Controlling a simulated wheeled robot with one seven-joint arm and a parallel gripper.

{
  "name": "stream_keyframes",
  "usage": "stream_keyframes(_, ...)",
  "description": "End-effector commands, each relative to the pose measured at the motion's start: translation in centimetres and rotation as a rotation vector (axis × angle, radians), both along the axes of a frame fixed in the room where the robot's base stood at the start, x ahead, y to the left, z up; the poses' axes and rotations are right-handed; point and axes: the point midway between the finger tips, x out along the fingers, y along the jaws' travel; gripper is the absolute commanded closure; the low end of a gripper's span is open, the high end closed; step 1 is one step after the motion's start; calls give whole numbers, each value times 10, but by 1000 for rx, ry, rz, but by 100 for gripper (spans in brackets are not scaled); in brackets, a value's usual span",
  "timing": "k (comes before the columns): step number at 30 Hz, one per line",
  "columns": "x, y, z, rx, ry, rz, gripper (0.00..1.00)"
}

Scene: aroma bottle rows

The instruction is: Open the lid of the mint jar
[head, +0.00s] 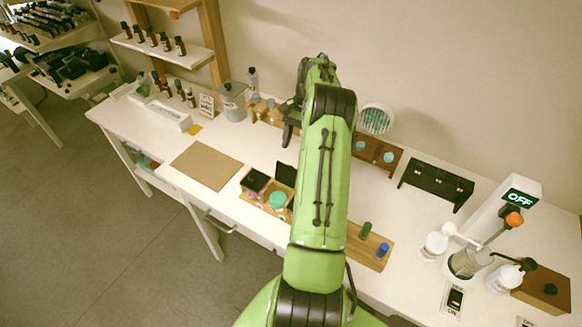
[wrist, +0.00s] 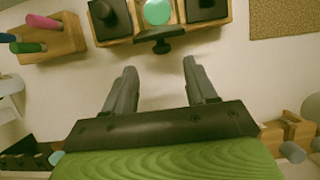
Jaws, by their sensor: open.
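A round mint-green top (head: 278,200) sits in the middle of a wooden box (head: 249,197) at the table's front. It also shows at the top edge of the wrist view (wrist: 157,11), between two black parts of the box; I take it for the mint jar, though no label is readable. A black T-shaped piece (wrist: 161,42) juts from the box just in front of it. My gripper (wrist: 160,68) is open and empty, its two fingers pointing toward the box and apart from it. In the head view my arm hides part of the table.
A wooden block with green and blue pegs (head: 368,250) stands right of the box. A brown mat (head: 206,166) lies to its left. Small racks line the wall, and a dispenser machine (head: 503,212) reading OFF stands at the right. White table is bare between box and racks.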

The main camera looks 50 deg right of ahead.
Motion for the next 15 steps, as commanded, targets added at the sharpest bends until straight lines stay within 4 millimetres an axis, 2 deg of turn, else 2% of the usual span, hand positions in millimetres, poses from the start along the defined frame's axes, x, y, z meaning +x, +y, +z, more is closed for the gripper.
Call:
stream_keyframes(3, -1, 13, -27, 4, 3, 3, 44)
stream_keyframes(7, -2, 22, -51, 3, 2, 4, 44)
stream_keyframes(10, -2, 26, -62, 1, 1, 3, 44)
stream_keyframes(15, -2, 28, -68, -1, -1, 2, 44)
